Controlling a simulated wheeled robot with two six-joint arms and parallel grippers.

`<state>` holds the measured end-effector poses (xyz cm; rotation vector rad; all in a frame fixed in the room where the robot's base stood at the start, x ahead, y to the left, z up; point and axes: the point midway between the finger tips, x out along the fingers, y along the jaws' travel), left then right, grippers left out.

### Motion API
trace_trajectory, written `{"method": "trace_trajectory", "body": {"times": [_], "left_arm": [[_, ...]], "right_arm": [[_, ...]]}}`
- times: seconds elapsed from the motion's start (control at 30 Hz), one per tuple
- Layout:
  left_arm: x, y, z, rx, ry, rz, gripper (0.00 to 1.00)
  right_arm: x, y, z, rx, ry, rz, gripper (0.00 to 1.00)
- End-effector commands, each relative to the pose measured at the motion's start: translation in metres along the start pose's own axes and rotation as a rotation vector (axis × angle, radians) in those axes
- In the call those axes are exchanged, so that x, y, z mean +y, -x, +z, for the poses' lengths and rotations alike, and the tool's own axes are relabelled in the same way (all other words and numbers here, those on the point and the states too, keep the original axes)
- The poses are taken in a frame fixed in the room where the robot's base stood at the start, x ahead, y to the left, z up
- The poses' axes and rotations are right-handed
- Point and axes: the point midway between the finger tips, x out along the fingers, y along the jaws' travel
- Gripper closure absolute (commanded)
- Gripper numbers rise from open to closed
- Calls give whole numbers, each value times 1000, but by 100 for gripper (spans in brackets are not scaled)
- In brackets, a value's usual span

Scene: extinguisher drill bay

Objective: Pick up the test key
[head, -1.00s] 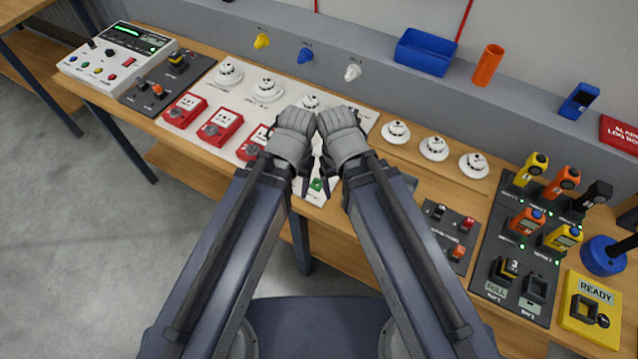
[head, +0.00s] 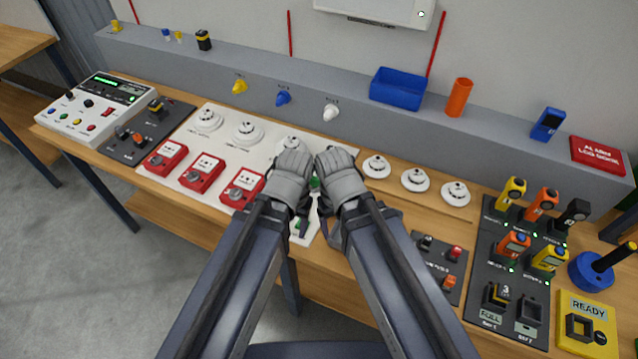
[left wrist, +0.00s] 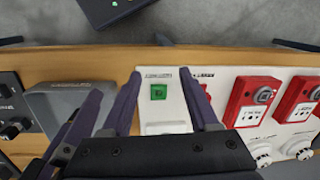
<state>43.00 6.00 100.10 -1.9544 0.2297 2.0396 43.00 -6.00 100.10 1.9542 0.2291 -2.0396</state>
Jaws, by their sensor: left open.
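I cannot single out the test key for sure. A yellow piece (head: 240,87), a blue piece (head: 283,98) and a white piece (head: 331,112) hang on the front of the grey ledge; their labels are too small to read. My left gripper (head: 301,226) points down over the white panel, in front of these pieces and apart from them. In the left wrist view its fingers (left wrist: 162,108) are apart with nothing held, near a green square (left wrist: 158,92) on the panel. My right gripper (head: 325,208) is close beside it, its jaws mostly hidden.
Red call points (head: 203,174) and white detectors (head: 248,133) stand on the panel. A blue bin (head: 397,88) and orange cup (head: 459,97) stand on the ledge. A control console (head: 95,107) is at left, a dark charger rack (head: 487,250) and yellow READY pad (head: 586,325) at right.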

Motion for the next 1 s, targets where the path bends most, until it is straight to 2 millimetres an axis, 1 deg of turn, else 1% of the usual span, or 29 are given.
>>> {"method": "trace_trajectory", "body": {"times": [0.47,0.5,0.57,0.6,0.63,1.0], "left_arm": [[0,0,0,0,0,0,39],[0,0,0,0,0,0,38],[-1,0,0,1,3,1,31],[-4,0,-1,3,10,3,27],[-7,0,-2,5,19,6,25],[-67,-4,-19,65,190,57,25]], "right_arm": [[0,0,0,0,0,0,20],[0,0,0,0,0,0,20],[0,0,0,0,0,0,20],[0,0,0,0,0,0,20],[0,0,0,0,0,0,20],[0,2,0,0,0,0,20]]}}
